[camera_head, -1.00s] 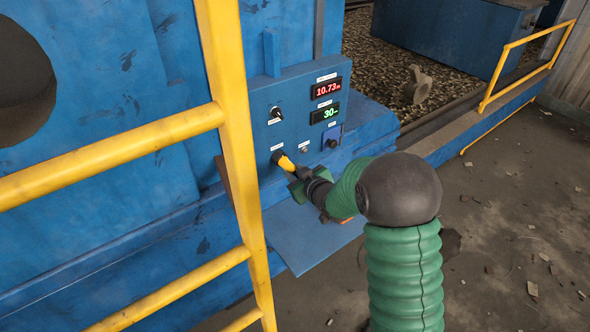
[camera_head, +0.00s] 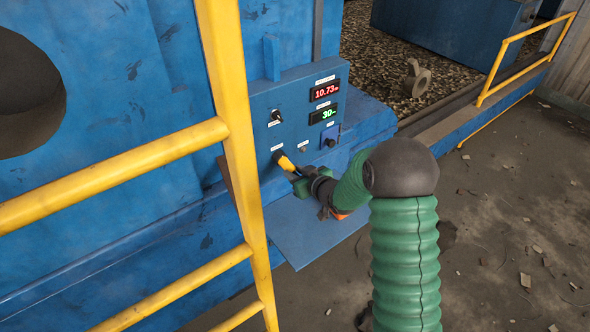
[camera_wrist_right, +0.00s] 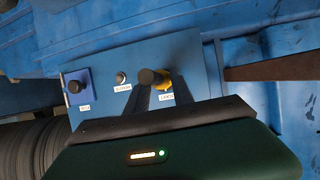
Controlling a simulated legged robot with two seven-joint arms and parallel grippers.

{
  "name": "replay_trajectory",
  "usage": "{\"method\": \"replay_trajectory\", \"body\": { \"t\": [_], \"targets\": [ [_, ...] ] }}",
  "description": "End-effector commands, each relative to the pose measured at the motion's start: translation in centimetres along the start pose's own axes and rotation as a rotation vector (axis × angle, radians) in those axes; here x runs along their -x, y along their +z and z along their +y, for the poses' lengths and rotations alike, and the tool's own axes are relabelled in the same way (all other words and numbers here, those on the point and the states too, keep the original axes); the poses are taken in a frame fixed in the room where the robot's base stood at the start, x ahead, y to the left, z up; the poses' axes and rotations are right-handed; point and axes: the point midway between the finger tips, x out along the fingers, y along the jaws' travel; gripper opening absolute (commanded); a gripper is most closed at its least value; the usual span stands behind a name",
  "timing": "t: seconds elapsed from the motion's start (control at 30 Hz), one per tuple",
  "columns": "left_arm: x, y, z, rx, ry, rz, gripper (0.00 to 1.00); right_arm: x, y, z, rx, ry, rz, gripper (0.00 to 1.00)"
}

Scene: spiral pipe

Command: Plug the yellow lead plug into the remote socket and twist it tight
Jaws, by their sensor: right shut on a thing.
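The yellow lead plug (camera_head: 285,162) is at the lower left of the blue control panel, its dark front end against the panel face at the remote socket (camera_head: 276,155). I cannot tell how deep it sits. My right gripper (camera_head: 294,171) is shut on the plug from the front right. In the right wrist view the yellow plug (camera_wrist_right: 164,80) shows between the two dark fingers (camera_wrist_right: 152,94), with a dark round end beside it. The fingers and plug hide most of the socket. My left gripper is not in view.
The blue panel (camera_head: 262,110) carries a red display (camera_head: 321,91), a green display (camera_head: 323,114), a switch (camera_head: 277,116) and a knob (camera_head: 331,142). A blue shelf (camera_head: 305,238) lies below. Yellow railing (camera_head: 236,130) stands close at the left. Concrete floor (camera_head: 510,220) is at the right.

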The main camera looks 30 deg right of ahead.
Motion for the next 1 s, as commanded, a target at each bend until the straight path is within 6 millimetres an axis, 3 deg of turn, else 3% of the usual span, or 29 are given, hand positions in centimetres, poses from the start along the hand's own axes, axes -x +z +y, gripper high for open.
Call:
{"method": "replay_trajectory", "body": {
  "t": [1.0],
  "targets": [
    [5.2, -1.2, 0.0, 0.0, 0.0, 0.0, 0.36, 0.1, 0.3, 0.3, -0.232, -0.104, -0.032, 0.0]
  ]
}}
